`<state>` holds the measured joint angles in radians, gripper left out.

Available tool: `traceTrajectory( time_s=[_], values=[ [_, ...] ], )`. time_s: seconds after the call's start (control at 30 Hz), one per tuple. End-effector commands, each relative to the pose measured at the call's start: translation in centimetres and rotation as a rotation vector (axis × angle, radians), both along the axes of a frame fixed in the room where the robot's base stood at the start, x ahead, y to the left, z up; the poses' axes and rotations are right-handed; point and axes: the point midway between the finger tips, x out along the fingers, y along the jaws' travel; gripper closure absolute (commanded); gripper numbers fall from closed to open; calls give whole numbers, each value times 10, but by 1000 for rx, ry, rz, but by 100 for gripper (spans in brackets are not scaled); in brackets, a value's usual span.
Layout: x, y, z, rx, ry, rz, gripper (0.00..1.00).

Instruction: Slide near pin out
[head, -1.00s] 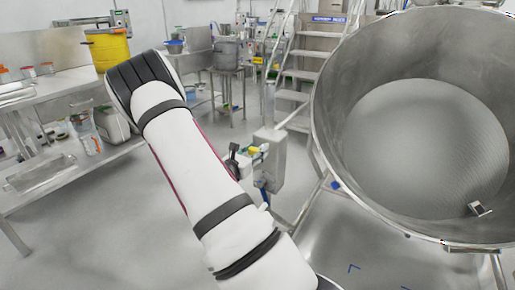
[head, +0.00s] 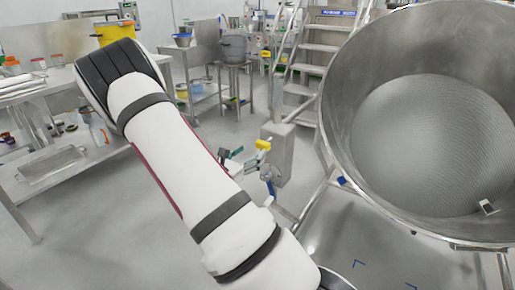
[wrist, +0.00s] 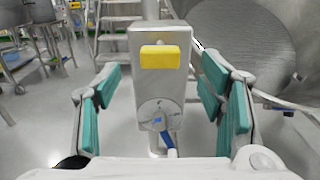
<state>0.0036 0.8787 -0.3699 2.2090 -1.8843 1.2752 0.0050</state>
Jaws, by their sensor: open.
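A yellow block-shaped grip (head: 263,144) sits at the upper front of a grey upright box (head: 281,158) beside the big steel bowl. It looks like the pin's head, but no shaft shows. In the wrist view, the yellow grip (wrist: 160,57) is centred ahead on the box (wrist: 141,91). My gripper (wrist: 160,80) is open, with teal pads left and right of the box in the picture and clear space to the yellow grip. In the head view my gripper (head: 236,156) is just left of the yellow grip, partly hidden by my arm.
A round dial with a blue lever (wrist: 168,138) is on the box below the yellow grip. The large steel bowl (head: 335,100) fills the right. Steps (head: 318,55) stand behind. A steel bench (head: 70,170) is at left. Floor between is open.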

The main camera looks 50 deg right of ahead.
Motion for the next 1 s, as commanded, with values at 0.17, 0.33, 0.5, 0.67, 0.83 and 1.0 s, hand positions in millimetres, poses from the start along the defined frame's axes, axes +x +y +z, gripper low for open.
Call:
traceTrajectory(
  time_s=[0.17, 0.33, 0.5, 0.67, 0.83, 1.0],
  values=[
    [-1, 29, 0, 1, 0, 3, 37],
    [-3, 41, 0, 1, 0, 1, 37],
    [-4, 43, 0, 0, 0, 0, 37],
    [-3, 43, 0, 0, 0, 0, 37],
    [-3, 43, 0, 0, 0, 0, 37],
    [-4, 43, 2, 1, -6, -5, 37]
  ],
)
